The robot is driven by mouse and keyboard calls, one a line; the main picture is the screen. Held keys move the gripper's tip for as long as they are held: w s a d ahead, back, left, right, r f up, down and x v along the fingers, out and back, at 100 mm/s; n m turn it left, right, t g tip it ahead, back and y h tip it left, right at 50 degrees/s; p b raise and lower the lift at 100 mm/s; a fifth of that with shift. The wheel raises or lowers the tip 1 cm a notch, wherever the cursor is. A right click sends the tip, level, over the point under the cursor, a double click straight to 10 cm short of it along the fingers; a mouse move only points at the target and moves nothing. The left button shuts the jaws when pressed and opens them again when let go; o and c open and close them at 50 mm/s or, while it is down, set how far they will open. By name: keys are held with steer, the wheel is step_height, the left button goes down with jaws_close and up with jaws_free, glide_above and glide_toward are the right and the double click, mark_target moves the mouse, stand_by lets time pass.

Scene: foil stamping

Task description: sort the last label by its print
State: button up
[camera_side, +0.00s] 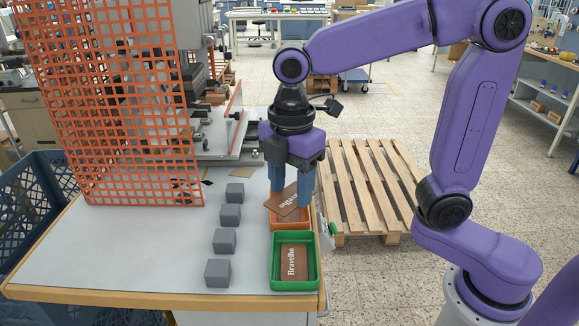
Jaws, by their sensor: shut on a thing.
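My gripper (291,194), with blue fingers, points down over the orange tray (291,226) and is shut on a brown label (284,200). The label is tilted and shows white lettering, partly covered by the fingers. The label is at or just above the tray's rim; I cannot tell whether it touches. The green tray (274,283) stands in front of the orange one, and a brown label (294,262) with white lettering lies in it.
Several grey blocks (224,240) stand in a row left of the trays. An orange mesh guard (110,100) and a press (215,130) stand at the back left. A small brown piece (241,172) lies near the press. A wooden pallet (370,185) is on the floor at right.

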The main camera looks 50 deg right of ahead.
mark_target(295, 208)
steer(key=n, duration=0.2)
steer(key=s+a+f+n, duration=0.1)
steer(key=shift+s+n, duration=0.1)
steer(key=shift+n, duration=0.3)
steer(key=n, duration=0.1)
steer(key=s+f+n, duration=0.1)
steer(key=n, duration=0.2)
steer(key=shift+s+a+f, duration=0.15)
steer(key=shift+a+f, duration=0.05)
steer(key=shift+a, duration=0.15)
steer(key=shift+f, duration=3.15)
steer(key=o, duration=1.1)
steer(key=shift+c, duration=0.2)
steer(key=shift+r, duration=0.1)
step_height(295, 208, up, 17)
